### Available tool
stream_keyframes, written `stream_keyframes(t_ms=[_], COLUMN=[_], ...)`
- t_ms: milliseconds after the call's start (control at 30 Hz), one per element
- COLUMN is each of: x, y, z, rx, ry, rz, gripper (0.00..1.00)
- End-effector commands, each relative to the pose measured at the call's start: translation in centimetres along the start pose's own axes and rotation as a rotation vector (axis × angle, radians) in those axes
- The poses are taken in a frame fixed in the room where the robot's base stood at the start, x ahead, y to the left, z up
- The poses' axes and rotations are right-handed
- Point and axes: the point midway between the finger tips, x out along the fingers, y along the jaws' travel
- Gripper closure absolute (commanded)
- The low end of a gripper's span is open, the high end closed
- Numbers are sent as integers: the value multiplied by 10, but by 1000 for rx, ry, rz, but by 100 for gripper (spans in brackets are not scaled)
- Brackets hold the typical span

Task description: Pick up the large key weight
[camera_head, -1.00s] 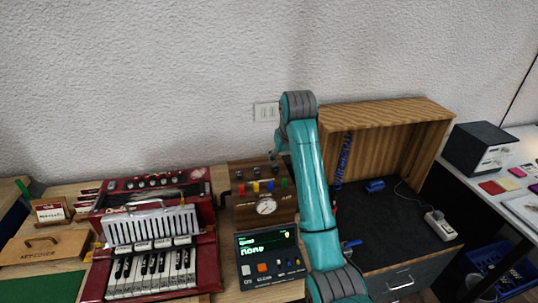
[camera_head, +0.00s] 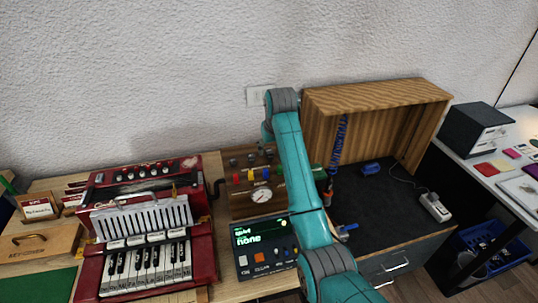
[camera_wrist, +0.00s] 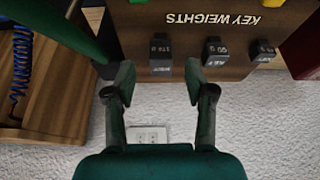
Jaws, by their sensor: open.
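Three dark key weights sit in a row on the brown wooden panel lettered "KEY WEIGHTS", upside down in the wrist view. The leftmost weight there (camera_wrist: 160,54) looks the largest, with the middle weight (camera_wrist: 214,51) and the right weight (camera_wrist: 263,50) beside it. Their small lettering is hard to read. My gripper (camera_wrist: 160,86) is open and empty, its two fingers spread either side of the line to the largest-looking weight, apart from it. In the head view the weights show small on the wooden box (camera_head: 243,205); my arm hides the gripper there.
A red accordion (camera_head: 205,250) stands left of the box. A black display panel (camera_head: 270,254) lies in front. A wooden open-fronted cabinet (camera_head: 375,95) stands right, with a coiled blue cord (camera_head: 341,140). The wall behind has a socket (camera_wrist: 147,134).

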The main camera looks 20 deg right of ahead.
Motion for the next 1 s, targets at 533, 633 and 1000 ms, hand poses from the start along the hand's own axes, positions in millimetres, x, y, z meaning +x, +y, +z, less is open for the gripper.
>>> stream_keyframes(t_ms=[533,633,1000], x=[30,30,30], y=[-1,-1,-1], z=[-1,-1,-1], rx=[0,0,0], ry=[1,1,2], rz=[0,0,0], gripper=[53,78,100])
